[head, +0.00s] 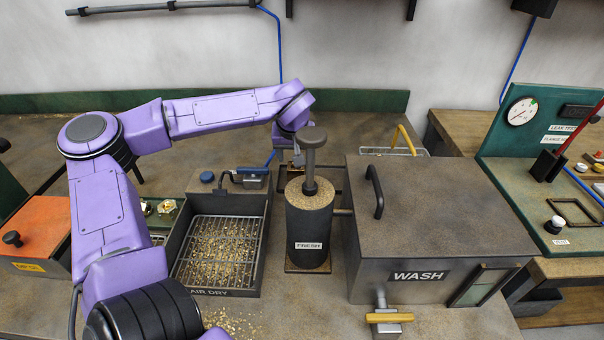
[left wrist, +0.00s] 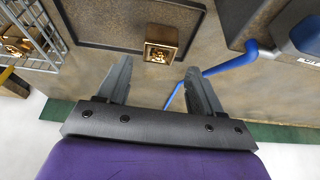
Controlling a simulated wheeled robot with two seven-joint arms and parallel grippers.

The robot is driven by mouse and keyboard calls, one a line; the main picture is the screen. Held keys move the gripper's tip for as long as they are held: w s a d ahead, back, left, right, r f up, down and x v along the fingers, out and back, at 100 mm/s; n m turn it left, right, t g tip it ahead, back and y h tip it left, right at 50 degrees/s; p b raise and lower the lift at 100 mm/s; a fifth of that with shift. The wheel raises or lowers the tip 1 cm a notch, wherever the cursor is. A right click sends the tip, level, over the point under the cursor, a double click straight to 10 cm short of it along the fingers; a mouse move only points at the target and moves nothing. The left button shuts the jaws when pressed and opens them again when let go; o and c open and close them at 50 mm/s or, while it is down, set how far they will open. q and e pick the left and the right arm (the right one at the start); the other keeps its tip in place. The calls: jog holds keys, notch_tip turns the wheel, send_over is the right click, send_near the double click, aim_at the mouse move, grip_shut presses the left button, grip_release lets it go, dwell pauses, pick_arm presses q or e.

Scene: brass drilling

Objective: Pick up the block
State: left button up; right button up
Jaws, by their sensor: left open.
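A small brass block (left wrist: 162,43) with a dark recess in its face sits at the edge of a dark flat tray (left wrist: 95,38) in the left wrist view. My left gripper (left wrist: 161,78) is open, its two fingers apart and empty. The block lies just beyond the fingertips, roughly centred between them, and no contact shows. In the head view my left gripper (head: 297,158) hangs behind the black FRESH cylinder (head: 308,225), whose plunger partly hides it. The block is hard to make out there. My right gripper is in neither view.
The grey WASH box (head: 440,215) stands right of the cylinder. The AIR DRY tray (head: 262,245), with a wire rack and brass chips, is to its left. A wire basket (left wrist: 50,35) and a blue hose (left wrist: 232,64) flank the gripper in the left wrist view.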

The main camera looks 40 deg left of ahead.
aim_at(296, 171)
pick_arm(q)
jog(key=x, duration=0.9)
jog(key=shift+w+a, duration=0.1)
jog(key=shift+w, duration=0.1)
grip_shut()
